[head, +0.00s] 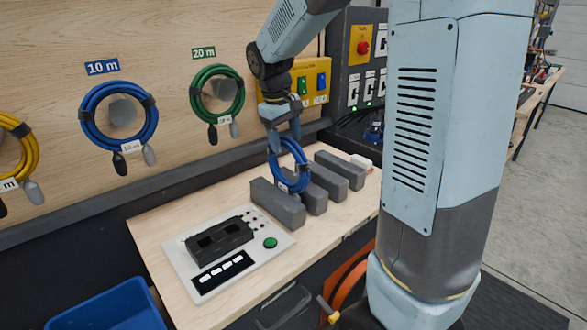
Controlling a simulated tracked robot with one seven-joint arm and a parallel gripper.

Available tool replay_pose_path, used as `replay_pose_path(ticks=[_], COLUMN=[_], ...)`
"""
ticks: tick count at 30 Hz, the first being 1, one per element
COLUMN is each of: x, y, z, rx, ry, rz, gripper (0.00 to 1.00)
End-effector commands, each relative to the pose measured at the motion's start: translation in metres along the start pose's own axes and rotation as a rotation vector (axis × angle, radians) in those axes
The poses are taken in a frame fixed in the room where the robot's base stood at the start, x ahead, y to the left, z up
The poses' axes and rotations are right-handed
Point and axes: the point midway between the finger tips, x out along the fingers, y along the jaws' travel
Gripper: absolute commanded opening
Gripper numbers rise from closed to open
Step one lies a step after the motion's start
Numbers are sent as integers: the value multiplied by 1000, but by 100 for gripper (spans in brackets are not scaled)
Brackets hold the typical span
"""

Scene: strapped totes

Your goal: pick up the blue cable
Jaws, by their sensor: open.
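A coiled blue cable (303,182) stands on edge among dark grey blocks on the wooden bench. My gripper (284,146) is open and reaches down to the top of this coil. Its fingers overlap the upper part of the coil; I cannot tell whether they touch it. The coil's lower part is partly hidden by a block. A second coiled blue cable (87,116) hangs on the wall board under a blue "10 m" label (102,67), well left of my gripper.
Grey blocks (277,204) stand in a row beside the coil. A tester panel (189,263) lies in front on the bench. A green coil (240,98) and a yellow coil (30,148) hang on the board. A blue bin (108,305) is at lower left.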

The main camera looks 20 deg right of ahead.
Motion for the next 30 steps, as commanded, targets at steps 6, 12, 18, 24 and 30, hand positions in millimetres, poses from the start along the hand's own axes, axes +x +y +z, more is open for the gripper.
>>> replay_pose_path(ticks=[6,12,18,24,30], x=[22,23,23,23,23], y=[1,1,1,1,1], z=[0,0,0,0,0], rx=[1,1,1,1,1], ry=[-2,1,0,0,1], rz=[0,0,0,0,0], gripper=[61,61,48,29,10])
